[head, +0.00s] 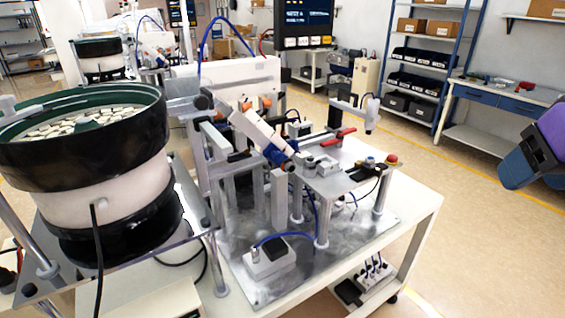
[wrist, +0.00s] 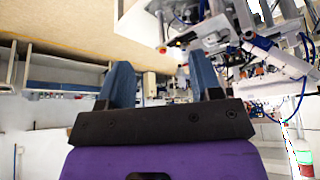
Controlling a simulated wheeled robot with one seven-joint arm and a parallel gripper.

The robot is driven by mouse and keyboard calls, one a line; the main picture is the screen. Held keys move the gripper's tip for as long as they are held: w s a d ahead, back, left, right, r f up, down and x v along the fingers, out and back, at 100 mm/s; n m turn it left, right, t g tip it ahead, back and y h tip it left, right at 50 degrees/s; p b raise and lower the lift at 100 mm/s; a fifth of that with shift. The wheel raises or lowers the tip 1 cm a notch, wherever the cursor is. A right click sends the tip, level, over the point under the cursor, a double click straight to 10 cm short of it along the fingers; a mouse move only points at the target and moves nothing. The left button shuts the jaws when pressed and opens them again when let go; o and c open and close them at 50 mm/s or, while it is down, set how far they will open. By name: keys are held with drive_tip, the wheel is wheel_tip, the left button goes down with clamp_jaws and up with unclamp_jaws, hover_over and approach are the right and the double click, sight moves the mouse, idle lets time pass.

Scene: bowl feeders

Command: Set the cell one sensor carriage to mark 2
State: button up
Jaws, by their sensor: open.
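My gripper (head: 517,168) hangs at the right edge of the head view, over open floor and well apart from the cell. Its two blue fingers stand apart with nothing between them; they also show in the wrist view (wrist: 162,78). The cell's metal fixture (head: 345,180) stands on a white table in the middle. A grey post with a sensor-like head (head: 370,112) rises at its back right, near a red-handled clamp (head: 340,135). I cannot tell for sure which part is the sensor carriage, and no mark numbers are readable.
A bowl feeder (head: 85,150) full of pale parts stands at the left. A screen (head: 304,22) hangs behind the cell. A blue shelf rack (head: 428,60) and a workbench (head: 500,98) stand at the back right. The floor right of the table is clear.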

drive_tip(key=shift+c, duration=0.4)
drive_tip(key=w+a+f+n+t+y, duration=0.1)
drive_tip(key=w+a+f, duration=0.1)
drive_tip(key=w, duration=0.4)
drive_tip(key=w+a+f+n+t, duration=0.1)
drive_tip(key=w+a+t, duration=0.1)
drive_tip(key=w, duration=0.5)
drive_tip(key=n+t+y, duration=0.7)
drive_tip(key=n+y, duration=0.1)
drive_tip(key=y, duration=0.1)
approach(279, 159)
drive_tip(key=x, duration=1)
drive_tip(key=shift+w+a, duration=0.1)
drive_tip(key=shift+w, duration=0.15)
drive_tip(key=shift+c, duration=0.2)
